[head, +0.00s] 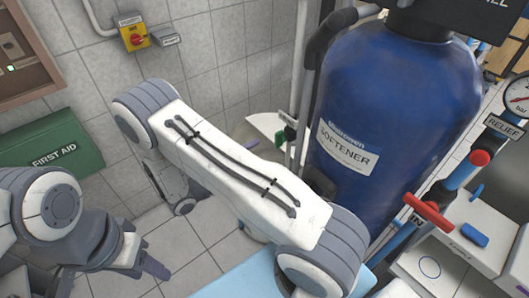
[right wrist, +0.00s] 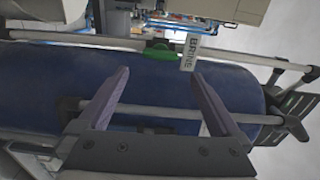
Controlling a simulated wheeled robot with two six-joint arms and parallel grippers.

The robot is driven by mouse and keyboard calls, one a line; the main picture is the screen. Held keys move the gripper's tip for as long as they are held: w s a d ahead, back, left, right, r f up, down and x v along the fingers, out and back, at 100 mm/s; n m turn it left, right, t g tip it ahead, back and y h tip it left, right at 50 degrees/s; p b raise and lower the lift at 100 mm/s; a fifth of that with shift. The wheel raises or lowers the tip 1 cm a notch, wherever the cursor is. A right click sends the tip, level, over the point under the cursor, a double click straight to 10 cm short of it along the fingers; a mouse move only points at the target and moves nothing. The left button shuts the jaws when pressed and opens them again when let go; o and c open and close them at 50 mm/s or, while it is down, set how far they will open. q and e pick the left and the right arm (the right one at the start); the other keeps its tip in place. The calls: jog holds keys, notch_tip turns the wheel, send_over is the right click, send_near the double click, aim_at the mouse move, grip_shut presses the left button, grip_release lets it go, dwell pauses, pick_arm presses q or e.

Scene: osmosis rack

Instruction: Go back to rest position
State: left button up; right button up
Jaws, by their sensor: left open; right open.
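My left gripper (head: 152,266) shows at the lower left of the head view, with a dark finger pointing down to the right. It holds nothing that I can see. My right gripper (right wrist: 161,76) shows in the right wrist view with its two fingers wide apart and nothing clearly gripped. A grey pipe (right wrist: 175,113) runs across behind the fingers, along a blue tank; I cannot tell how near it is. In the head view a large white arm link of mine crosses the middle, and the right gripper's fingertips cannot be made out.
A blue softener tank (head: 395,110) stands right of the arm link. A red-handled valve (head: 428,211) and a relief gauge (head: 517,95) are at its right. A green first aid box (head: 50,148) is on the left. In the right wrist view, a green valve handle (right wrist: 160,53) sits by a pipe.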

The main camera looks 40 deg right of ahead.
jog(key=shift+s+a, duration=0.1)
jog(key=shift+a, duration=1)
jog(key=s+a+r+m+y, duration=0.5)
jog(key=s+a+m+y, duration=0.4)
jog(key=m, duration=0.5)
jog(key=s+a+r+m+g+y+b, duration=0.1)
jog(key=s+a+r+m+y, duration=0.5)
jog(key=m, duration=0.9)
jog(key=s+a+y, duration=0.3)
jog(key=s+a, duration=0.1)
jog(key=a, duration=0.1)
jog(key=shift+s, duration=0.35)
jog(key=shift+s+a+r+m+y, duration=0.2)
jog(key=shift+a+m+y, duration=0.3)
jog(key=shift+c, duration=0.3)
